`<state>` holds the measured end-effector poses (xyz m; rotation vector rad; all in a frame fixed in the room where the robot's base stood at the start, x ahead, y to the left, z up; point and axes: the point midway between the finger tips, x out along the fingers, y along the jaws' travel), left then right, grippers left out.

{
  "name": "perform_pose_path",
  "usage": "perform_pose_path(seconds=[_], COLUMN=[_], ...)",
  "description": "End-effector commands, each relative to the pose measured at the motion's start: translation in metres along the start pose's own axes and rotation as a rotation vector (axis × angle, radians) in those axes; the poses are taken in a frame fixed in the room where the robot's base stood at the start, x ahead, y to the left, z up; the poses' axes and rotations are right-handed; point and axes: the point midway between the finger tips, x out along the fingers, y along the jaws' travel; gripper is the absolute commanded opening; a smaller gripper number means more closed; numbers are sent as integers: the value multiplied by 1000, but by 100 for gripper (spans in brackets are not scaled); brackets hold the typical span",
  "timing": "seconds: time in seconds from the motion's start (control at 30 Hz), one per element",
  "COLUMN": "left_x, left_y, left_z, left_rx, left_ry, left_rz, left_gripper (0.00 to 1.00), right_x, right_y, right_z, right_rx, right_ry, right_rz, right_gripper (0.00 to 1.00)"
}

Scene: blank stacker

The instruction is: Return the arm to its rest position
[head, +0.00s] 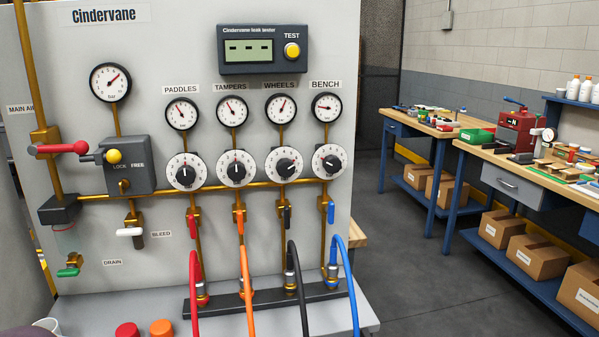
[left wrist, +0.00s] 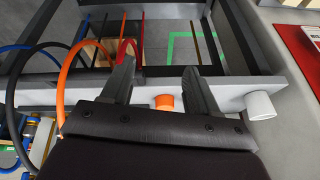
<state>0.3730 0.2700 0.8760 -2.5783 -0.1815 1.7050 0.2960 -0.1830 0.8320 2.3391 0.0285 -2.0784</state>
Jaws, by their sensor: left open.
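My left gripper (left wrist: 159,68) shows in the left wrist view. Its two dark fingers are spread apart with nothing held between them. The grey ledge edge and an orange cap (left wrist: 163,102) show behind the gap. My left gripper cannot be made out in the head view; a dark rounded shape shows at its bottom left corner. My right gripper is in neither view.
The Cindervane panel (head: 150,240) stands ahead, with gauges, dials and hoses. Its ledge holds a red cap (head: 127,330), an orange cap (head: 161,328) and a white cup (head: 47,326). Workbenches (head: 470,150) stand at right beyond clear floor.

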Motion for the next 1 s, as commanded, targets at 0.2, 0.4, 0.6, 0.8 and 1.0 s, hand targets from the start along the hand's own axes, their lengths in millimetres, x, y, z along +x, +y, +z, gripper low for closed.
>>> perform_pose_path(seconds=[0.2,0.4,0.6,0.8,1.0], left_x=[0,-74,-129,-146,-142], left_y=[77,78,72,70,70], left_z=[95,60,35,28,29], left_rx=[18,63,64,65,65], left_ry=[-296,-287,-285,-284,-283], left_rz=[116,126,126,125,125], left_gripper=[60,60,60,60,60], right_x=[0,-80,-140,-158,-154], right_y=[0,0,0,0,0], right_z=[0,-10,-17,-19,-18], right_rx=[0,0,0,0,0], right_ry=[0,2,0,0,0], right_rz=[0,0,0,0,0], right_gripper=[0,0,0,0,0])
